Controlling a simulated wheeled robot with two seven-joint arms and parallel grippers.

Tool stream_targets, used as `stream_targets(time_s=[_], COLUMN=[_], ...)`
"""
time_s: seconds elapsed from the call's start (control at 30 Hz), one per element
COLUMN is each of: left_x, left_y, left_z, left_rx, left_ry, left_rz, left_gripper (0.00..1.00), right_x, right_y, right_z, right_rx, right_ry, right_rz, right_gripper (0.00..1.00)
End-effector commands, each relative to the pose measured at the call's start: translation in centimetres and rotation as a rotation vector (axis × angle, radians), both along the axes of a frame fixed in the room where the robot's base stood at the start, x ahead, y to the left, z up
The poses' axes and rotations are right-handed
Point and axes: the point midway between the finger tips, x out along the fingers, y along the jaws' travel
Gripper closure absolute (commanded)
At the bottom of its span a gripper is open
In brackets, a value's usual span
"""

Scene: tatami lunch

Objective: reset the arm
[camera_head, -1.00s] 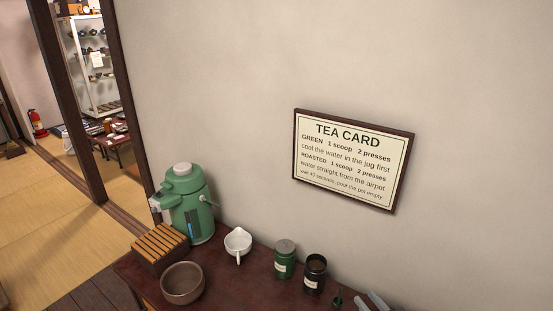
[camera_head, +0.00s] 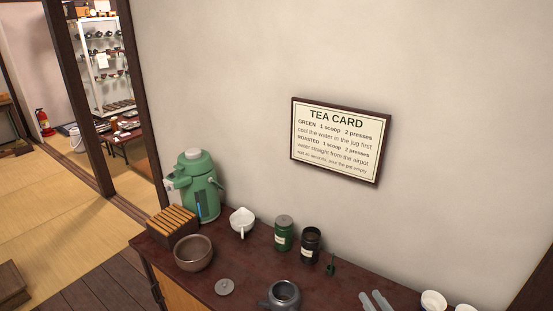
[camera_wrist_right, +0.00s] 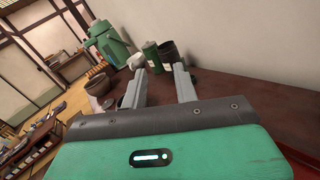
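My right gripper (camera_head: 375,301) shows at the bottom edge of the head view as two pale grey fingertips over the dark red table. In the right wrist view (camera_wrist_right: 160,87) its two fingers stand apart with nothing between them, so it is open and empty. They point toward the green canister (camera_wrist_right: 152,57) and the dark open canister (camera_wrist_right: 168,53). In the head view the fingertips are right of and nearer than those canisters, apart from them. The rest of the right arm is out of the head view. My left gripper is in neither view.
The table (camera_head: 245,263) holds a green airpot (camera_head: 198,187), a slatted wooden box (camera_head: 172,226), a brown bowl (camera_head: 193,253), a white jug (camera_head: 242,221), a grey lid (camera_head: 224,287), a dark teapot (camera_head: 284,295) and white cups (camera_head: 433,300). A wall with a tea card (camera_head: 340,142) stands behind.

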Motion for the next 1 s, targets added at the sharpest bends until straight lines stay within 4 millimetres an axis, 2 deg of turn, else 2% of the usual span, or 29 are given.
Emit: stream_targets(time_s=[0.27, 0.47, 0.63, 0.8, 1.0], left_x=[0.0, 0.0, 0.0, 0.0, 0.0], left_y=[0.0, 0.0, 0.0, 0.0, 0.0], left_z=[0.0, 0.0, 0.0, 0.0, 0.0], left_rx=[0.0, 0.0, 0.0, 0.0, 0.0], left_ry=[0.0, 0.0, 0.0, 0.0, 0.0], left_rz=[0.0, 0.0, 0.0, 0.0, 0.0], left_gripper=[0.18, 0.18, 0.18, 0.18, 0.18], right_x=[-1.3, -3.9, -8.4, -14.4, -20.2], right_y=[-1.7, -3.6, -4.7, -3.8, -1.6], right_z=[0.8, 0.4, -1.7, -4.1, -5.2], right_rx=[0.37, 0.799, 1.315, 1.771, 2.082], right_ry=[0.103, 0.227, 0.383, 0.531, 0.641], right_rz=[-0.186, -0.401, -0.687, -1.012, -1.329], right_gripper=[0.7, 0.7, 0.7, 0.7, 0.7])
